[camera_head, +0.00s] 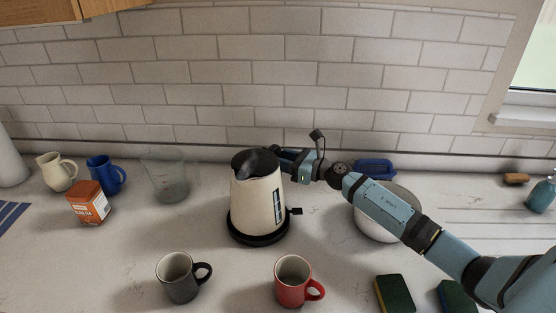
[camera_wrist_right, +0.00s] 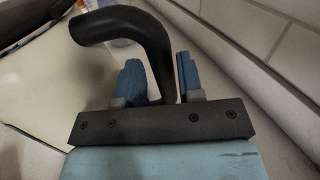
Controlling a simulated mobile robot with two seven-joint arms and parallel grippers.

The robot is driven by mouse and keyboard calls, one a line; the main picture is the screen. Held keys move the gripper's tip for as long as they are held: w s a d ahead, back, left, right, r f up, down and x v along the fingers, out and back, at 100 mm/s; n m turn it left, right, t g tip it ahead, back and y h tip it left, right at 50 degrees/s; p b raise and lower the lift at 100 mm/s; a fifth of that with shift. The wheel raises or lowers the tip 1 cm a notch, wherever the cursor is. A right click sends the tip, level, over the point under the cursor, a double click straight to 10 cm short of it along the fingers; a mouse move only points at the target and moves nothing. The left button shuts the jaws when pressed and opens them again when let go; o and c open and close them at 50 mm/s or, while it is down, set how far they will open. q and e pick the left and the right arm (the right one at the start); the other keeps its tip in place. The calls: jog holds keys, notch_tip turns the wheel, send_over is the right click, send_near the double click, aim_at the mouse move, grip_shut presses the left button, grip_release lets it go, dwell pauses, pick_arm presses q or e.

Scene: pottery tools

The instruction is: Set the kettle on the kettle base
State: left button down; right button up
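The cream kettle (camera_head: 257,201) with a black lid and spout stands upright in the head view, over the round black kettle base (camera_head: 262,239). Its bottom appears to rest on the base with no visible gap. My right gripper (camera_head: 283,156) is at the back of the kettle, by its handle. In the right wrist view the black curved handle (camera_wrist_right: 155,45) passes between the two blue fingers of my right gripper (camera_wrist_right: 162,82). The fingers stand apart, with a narrow gap beside the handle, so the gripper looks open around it. My left gripper is not in view.
A grey mug (camera_head: 179,279) and a red mug (camera_head: 292,282) stand in front of the kettle. A clear jug (camera_head: 166,177) is to its left, and a white bowl (camera_head: 376,222) is to the right under my arm. Sponges (camera_head: 394,294) lie front right. The tiled wall is close behind.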

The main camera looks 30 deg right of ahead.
jog(key=b+v, duration=0.2)
jog(key=v, duration=0.5)
dwell(0.4)
dwell(0.4)
